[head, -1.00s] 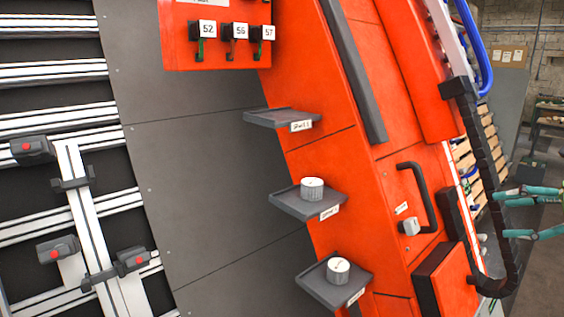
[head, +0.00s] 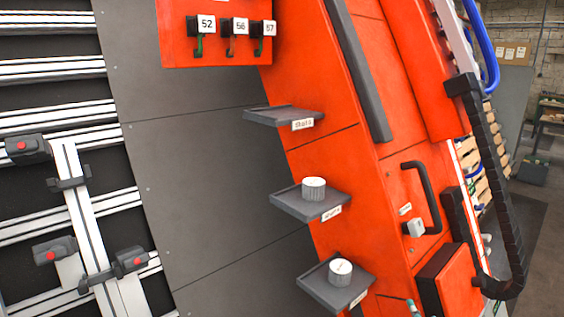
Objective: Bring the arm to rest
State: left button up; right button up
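My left gripper is out of view. No arm link is clearly visible.
An orange panel (head: 345,150) carries three dark shelves: the top shelf (head: 270,115) is empty, the middle (head: 300,207) and bottom (head: 325,292) each hold a white round knob-like piece. A black handle (head: 428,190) and cable chain (head: 505,190) stick out at right.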

jog(key=s+a+f+m+g+y, duration=0.1)
jog(key=s+a+f+m+g, duration=0.3)
jog(key=s, duration=0.4)
jog(key=s+a+f+m+g, duration=0.1)
jog(key=s+f+g, duration=0.3)
jog(key=s+f, duration=0.4)
jog(key=s+a+f+m+g+y, duration=0.1)
jog(key=s+a+f+m+g, duration=0.25)
jog(key=s, duration=0.55)
jog(key=s+f+n+g, duration=0.1)
jog(key=s+f+g, duration=0.15)
jog(key=f, duration=2.25)
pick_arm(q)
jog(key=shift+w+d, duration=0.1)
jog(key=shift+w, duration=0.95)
pick_arm(e)
jog(key=s+d+f, duration=0.3)
jog(key=s+f, duration=1)
jog(key=s, duration=0.3)
jog(key=shift+g, duration=0.4)
jog(key=shift+s, duration=0.1)
